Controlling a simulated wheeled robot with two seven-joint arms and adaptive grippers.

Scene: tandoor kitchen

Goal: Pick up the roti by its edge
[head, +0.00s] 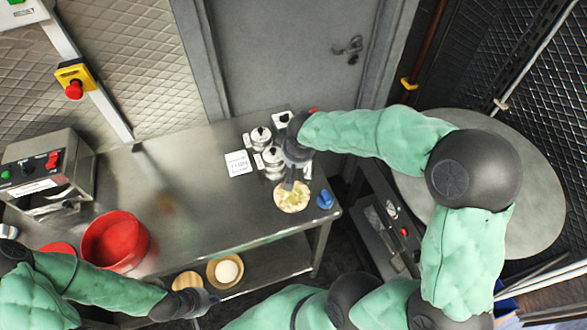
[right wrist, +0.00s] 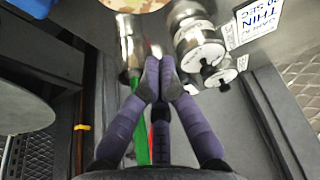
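The roti (head: 291,197) is a pale round flatbread with brown patches, lying near the right end of the steel counter. Its edge also shows at the top of the right wrist view (right wrist: 135,4). My right gripper (head: 289,181) reaches over the counter from the right, with its fingers by the roti's far edge. In the right wrist view its purple fingers (right wrist: 158,68) come together at the tips, with nothing visible between them. The roti lies beyond the tips there. My left gripper (head: 205,302) is low at the counter's front; its finger opening is unclear.
Metal canisters (head: 260,136) and a white label card (head: 238,163) stand beside my right gripper. A blue object (head: 325,199) is right of the roti. A red bowl (head: 116,241) is at the left. A lower shelf holds a bowl with a pale ball (head: 227,270).

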